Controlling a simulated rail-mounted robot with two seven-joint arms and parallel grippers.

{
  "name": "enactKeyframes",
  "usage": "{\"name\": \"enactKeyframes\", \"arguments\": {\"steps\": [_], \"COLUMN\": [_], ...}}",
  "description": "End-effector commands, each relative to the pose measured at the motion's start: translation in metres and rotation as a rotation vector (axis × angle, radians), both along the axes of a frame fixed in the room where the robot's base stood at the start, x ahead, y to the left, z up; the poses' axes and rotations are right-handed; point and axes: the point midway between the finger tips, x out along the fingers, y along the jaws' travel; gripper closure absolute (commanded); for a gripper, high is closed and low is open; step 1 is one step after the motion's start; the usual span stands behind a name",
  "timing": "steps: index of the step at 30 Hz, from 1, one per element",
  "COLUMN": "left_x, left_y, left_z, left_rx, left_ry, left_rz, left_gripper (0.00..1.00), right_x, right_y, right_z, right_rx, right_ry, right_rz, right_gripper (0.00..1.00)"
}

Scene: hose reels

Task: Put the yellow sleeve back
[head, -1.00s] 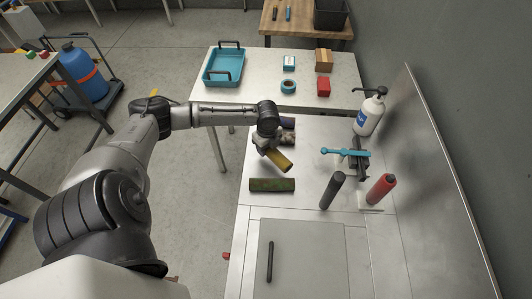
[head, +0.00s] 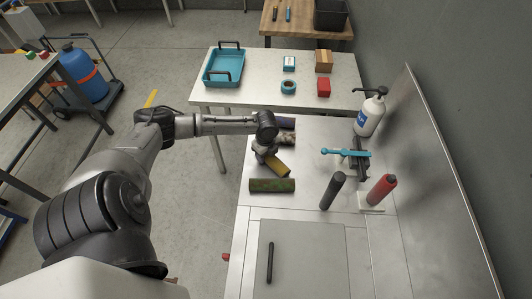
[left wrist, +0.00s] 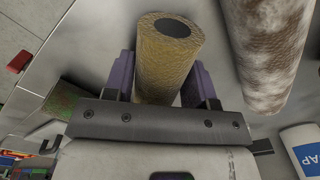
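The yellow sleeve (head: 278,167) is at my left gripper (head: 266,155), over the left part of the metal bench, slanting in the head view. In the left wrist view the yellow sleeve (left wrist: 166,60) lies between the two purple-padded fingers of my left gripper (left wrist: 162,80), its dark-centred end facing the camera. The fingers appear closed on its sides. Whether it touches the bench is hard to tell. My right gripper is not in view.
A green sleeve (head: 272,185) lies just nearer. A mottled brown-white sleeve (head: 288,139) and a dark purple one (head: 287,123) lie beyond.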

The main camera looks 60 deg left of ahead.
Motion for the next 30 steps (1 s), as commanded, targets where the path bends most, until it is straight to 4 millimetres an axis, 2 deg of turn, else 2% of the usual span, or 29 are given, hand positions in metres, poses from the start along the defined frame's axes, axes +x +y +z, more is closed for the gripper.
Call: {"name": "enactKeyframes", "arguments": {"steps": [1,7,16,20,30], "left_x": [0.000,0.000,0.000,0.001,0.001], "left_y": [0.000,0.000,0.000,0.001,0.001], "left_z": [0.000,0.000,0.004,0.021,0.083], "left_rx": [0.000,0.000,0.001,0.001,0.002], "left_ry": [0.000,0.000,0.000,-0.002,-0.003], "left_rz": [0.000,0.000,0.000,-0.001,0.000], "left_gripper": [0.44,0.26,0.26,0.26,0.26], "right_x": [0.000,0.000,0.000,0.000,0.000], "right_y": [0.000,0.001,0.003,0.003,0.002], "right_z": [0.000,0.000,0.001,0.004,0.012], "right_rx": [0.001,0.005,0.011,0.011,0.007], "right_ry": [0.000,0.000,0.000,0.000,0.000], "right_rz": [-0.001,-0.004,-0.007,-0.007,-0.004], "right_gripper": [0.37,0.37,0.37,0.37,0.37]}}
